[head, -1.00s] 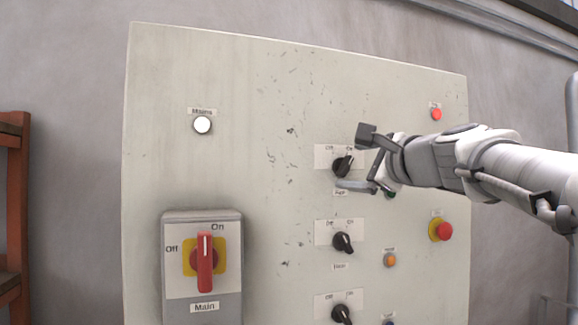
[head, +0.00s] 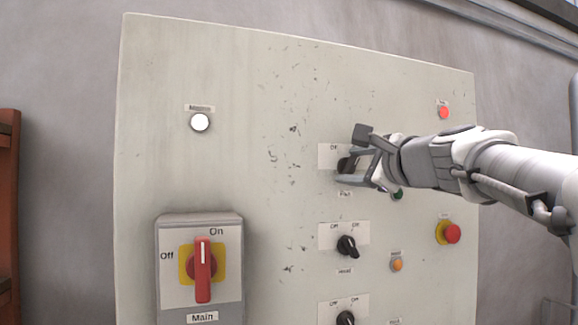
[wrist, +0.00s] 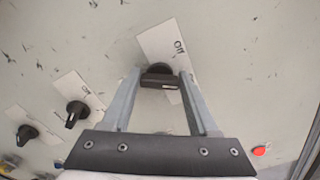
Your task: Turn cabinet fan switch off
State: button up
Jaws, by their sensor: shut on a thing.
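The top rotary switch (head: 345,164) on the cabinet is a black knob on a white label plate. The small label under it appears to read "Fan", but it is blurred. My gripper (head: 351,166) comes in from the right and partly hides the knob. In the wrist view, its two grey fingers are shut on the sides of the knob (wrist: 159,77). The word "Off" shows on the plate (wrist: 170,45) beside the knob. The On label is hidden, and I cannot tell clearly which way the knob points.
Two similar black switches, the middle one (head: 347,246) and the lower one (head: 345,318), sit below. A red main switch (head: 203,270) is at lower left. An orange button (head: 397,265), a red emergency stop (head: 451,233) and a red lamp (head: 443,112) are on the right. The cabinet's upper middle is bare.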

jog(key=c, duration=0.5)
jog(key=shift+c, duration=0.2)
jog(key=shift+f+n+b, duration=0.1)
jog(key=shift+n+b, duration=0.2)
jog(key=shift+f+n+b, duration=0.15)
jog(key=shift+n+b, duration=0.65)
jog(key=shift+b, duration=0.05)
jog(key=n+b, duration=0.2)
jog(key=n, duration=0.1)
jog(key=shift+f+n+b, duration=0.1)
jog(key=shift+n+b, duration=0.2)
jog(key=shift+b, duration=0.1)
jog(key=n+b, duration=0.2)
jog(key=n, duration=0.1)
jog(key=shift+n+b, duration=1)
jog(key=shift+n, duration=0.6)
